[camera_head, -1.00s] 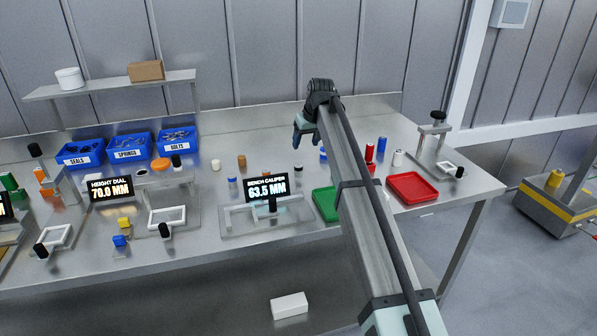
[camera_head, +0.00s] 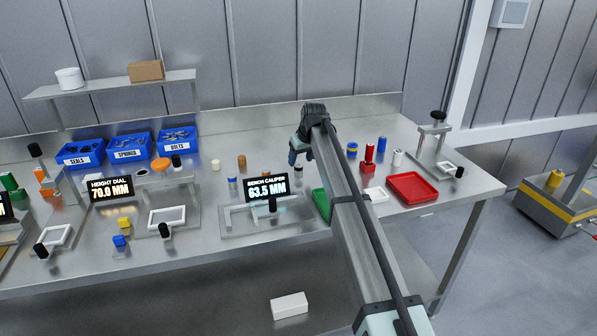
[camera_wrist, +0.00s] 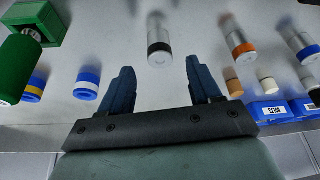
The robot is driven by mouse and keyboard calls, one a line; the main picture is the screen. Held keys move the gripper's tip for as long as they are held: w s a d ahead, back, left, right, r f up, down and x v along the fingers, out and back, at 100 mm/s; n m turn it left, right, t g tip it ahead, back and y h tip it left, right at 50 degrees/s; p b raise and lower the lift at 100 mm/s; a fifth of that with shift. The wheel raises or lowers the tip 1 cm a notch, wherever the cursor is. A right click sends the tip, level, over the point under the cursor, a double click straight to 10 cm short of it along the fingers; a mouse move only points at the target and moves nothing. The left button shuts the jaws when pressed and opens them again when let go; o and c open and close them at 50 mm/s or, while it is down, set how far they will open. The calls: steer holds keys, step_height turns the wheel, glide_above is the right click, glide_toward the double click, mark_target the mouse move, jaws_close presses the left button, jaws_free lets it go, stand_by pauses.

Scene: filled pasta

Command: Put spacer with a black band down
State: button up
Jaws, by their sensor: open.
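The spacer with a black band (camera_wrist: 158,42) is a silver-grey cylinder with the band near its closer end. In the wrist view it appears to stand on the bench, beyond the gap between my fingertips and apart from both fingers. My gripper (camera_wrist: 160,78) is open with nothing between its dark blue fingers. In the head view my gripper (camera_head: 295,156) hangs over the middle of the bench.
In the wrist view, an orange-banded spacer (camera_wrist: 238,45) stands to the right, and blue cylinders (camera_wrist: 88,84) and a green cylinder (camera_wrist: 18,68) to the left. The head view shows the bench caliper display (camera_head: 267,188), a green tray (camera_head: 320,204) and a red tray (camera_head: 412,188).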

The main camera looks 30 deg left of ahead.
mark_target(299, 165)
steer(key=x, duration=0.5)
steer(key=shift+s, duration=0.1)
jaws_close()
stand_by(0.5)
